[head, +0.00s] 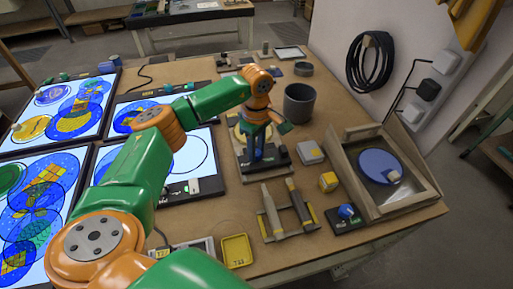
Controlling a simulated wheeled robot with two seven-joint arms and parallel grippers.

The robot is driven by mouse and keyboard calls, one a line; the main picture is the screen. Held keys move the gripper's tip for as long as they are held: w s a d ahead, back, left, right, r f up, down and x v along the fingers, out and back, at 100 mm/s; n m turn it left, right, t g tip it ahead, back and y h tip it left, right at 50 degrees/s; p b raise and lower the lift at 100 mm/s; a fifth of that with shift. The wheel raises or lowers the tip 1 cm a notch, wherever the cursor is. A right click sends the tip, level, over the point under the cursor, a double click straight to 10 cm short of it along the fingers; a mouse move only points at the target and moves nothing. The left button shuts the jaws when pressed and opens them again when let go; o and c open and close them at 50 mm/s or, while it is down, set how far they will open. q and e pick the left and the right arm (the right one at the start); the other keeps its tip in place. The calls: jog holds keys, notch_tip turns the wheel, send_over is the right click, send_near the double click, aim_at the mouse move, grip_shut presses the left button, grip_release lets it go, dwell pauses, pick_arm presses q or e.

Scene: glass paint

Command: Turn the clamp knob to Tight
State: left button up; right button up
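My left arm reaches in from the lower left. Its gripper (257,157) points down over a small fixture (252,175) with a pale base and dark parts. The gripper hides much of that fixture, and its fingers are too small and dark to tell open from shut. No label reading Tight can be made out, and a clamp knob cannot be told for certain; one may be hidden by the gripper. A blue knob (346,211) on a dark plate sits apart, toward the front right. My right gripper is not in view.
Lit glass panels (197,153) cover the left. A grey cup (298,103) stands behind the gripper to the right. A grey block (310,152), a yellow block (328,181), a tool rack (273,230), a yellow tray (237,251) and a framed box (415,197) are around the fixture.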

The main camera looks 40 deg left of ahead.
pick_arm(q)
grip_shut()
jog(key=n, duration=0.5)
jog(key=shift+n, duration=0.4)
jog(key=n, duration=1.2)
jog(key=shift+r+n+p, duration=0.1)
jog(key=shift+n+p, duration=0.2)
jog(key=n, duration=0.5)
jog(key=shift+p, duration=0.35)
jog(key=shift+a+n, duration=0.1)
jog(key=shift+n, duration=0.3)
